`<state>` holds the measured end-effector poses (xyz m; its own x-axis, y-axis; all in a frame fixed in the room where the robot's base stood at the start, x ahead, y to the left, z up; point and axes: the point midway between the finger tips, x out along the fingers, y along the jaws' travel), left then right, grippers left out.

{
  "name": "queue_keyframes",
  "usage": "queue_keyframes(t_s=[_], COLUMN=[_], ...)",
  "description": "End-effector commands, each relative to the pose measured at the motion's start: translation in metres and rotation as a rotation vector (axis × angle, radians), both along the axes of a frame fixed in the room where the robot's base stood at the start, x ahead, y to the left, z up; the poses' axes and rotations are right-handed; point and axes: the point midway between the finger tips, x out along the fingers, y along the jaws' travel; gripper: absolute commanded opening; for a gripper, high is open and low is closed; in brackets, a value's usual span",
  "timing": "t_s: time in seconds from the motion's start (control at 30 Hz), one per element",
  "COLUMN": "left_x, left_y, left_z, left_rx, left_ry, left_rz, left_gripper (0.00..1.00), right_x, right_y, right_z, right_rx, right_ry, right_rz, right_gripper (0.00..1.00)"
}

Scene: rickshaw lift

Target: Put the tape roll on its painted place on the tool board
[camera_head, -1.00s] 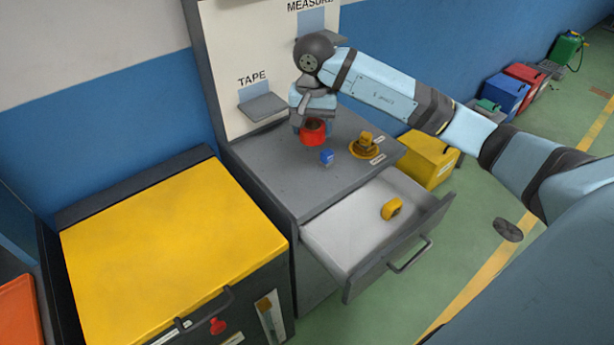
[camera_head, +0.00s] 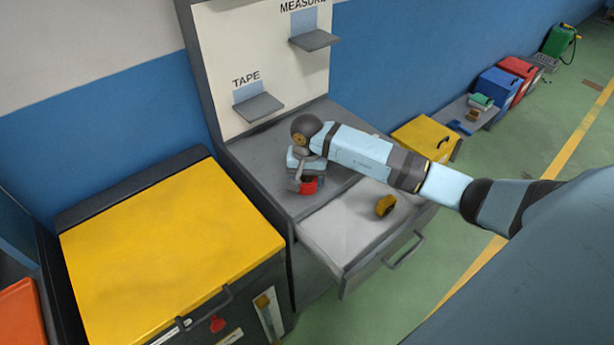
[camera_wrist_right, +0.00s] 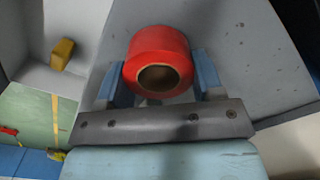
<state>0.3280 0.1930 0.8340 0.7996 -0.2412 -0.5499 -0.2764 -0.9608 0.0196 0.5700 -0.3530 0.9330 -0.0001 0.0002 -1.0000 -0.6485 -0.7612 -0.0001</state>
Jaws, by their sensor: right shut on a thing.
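The red tape roll (camera_head: 309,186) is between the fingers of my right gripper (camera_head: 303,183), over the front part of the grey cabinet top. In the right wrist view the red tape roll (camera_wrist_right: 158,52) sits between the two blue fingers of the right gripper (camera_wrist_right: 158,83), its brown-lined hole facing the camera. The tool board (camera_head: 228,60) stands behind. Under its word TAPE is a blue painted patch (camera_head: 247,91) with a small grey shelf (camera_head: 260,108), which is empty. My left gripper is out of view.
An open drawer (camera_head: 340,230) below the cabinet top holds a yellow object (camera_head: 385,205). A second shelf (camera_head: 314,40) under MEASURE is empty. A yellow-topped cabinet (camera_head: 160,240) stands left. A yellow box (camera_head: 425,137) stands right. My right arm hides part of the cabinet top.

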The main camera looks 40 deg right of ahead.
Motion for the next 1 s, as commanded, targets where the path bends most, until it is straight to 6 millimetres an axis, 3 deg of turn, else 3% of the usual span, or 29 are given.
queue_keyframes(t_s=[0.37, 0.4, 0.5, 0.8, 1.0], left_x=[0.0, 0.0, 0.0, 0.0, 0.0], left_y=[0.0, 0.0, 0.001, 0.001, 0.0], left_z=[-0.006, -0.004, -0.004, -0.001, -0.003], left_rx=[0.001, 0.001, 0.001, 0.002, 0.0], left_ry=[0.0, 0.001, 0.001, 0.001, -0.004], left_rz=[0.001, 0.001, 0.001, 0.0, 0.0], left_gripper=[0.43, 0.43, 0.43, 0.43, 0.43], right_x=[0.0, 0.0, 0.0, 0.0, 0.001], right_y=[-0.001, -0.001, 0.0, 0.0, -0.002], right_z=[-0.005, -0.004, -0.004, -0.001, 0.023], right_rx=[-0.001, -0.001, -0.001, -0.001, -0.003], right_ry=[-0.002, -0.001, -0.001, -0.001, -0.005], right_rz=[0.0, 0.0, 0.0, 0.0, 0.002], right_gripper=[0.38, 0.68, 0.87, 0.87, 0.87])
